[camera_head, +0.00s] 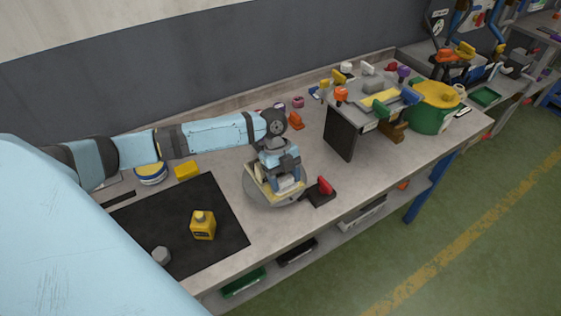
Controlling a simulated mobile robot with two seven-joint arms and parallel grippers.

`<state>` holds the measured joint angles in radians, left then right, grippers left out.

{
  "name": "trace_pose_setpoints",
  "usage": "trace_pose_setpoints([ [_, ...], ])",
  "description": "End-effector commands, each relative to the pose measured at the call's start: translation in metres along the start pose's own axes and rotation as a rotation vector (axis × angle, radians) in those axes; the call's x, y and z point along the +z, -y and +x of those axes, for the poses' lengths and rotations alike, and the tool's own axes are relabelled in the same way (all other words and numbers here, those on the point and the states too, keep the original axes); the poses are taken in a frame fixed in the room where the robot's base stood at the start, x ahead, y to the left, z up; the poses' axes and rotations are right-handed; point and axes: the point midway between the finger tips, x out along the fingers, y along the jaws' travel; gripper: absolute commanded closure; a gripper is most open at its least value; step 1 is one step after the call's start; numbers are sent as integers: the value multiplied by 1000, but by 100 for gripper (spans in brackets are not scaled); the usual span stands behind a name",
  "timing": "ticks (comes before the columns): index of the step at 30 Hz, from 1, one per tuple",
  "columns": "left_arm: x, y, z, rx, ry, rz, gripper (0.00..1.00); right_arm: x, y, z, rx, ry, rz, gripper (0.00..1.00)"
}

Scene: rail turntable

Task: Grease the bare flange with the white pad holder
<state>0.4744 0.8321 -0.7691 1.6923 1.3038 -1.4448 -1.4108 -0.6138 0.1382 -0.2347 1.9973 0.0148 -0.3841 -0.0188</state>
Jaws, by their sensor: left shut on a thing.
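My left gripper (282,176) reaches down over a round grey turntable (268,203) near the front edge of the bench. It is shut on a small white piece, likely the white pad holder (288,184), mostly hidden by the fingers. Yellow rail-like parts (259,189) show on the turntable around the gripper. The flange is hidden or too small to make out, and I cannot tell whether the pad touches it. My right gripper is out of view.
A black block with a red handle (325,187) sits close right of the turntable. A grey raised stand (340,134) and a green-yellow dome (432,118) are at right.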

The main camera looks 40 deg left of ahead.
Motion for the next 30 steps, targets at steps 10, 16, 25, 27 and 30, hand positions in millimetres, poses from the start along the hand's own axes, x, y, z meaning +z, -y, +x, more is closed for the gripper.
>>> trace_pose_setpoints([
  [10,0,2,0,0,0,-1,60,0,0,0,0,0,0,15],
  [16,0,14,0,-1,0,0,60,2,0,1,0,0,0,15],
  [25,1,20,0,-1,1,-1,60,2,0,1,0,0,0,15],
  [27,0,20,0,-1,1,-1,60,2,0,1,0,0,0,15],
  [30,0,22,0,-1,0,-1,60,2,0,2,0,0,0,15],
])
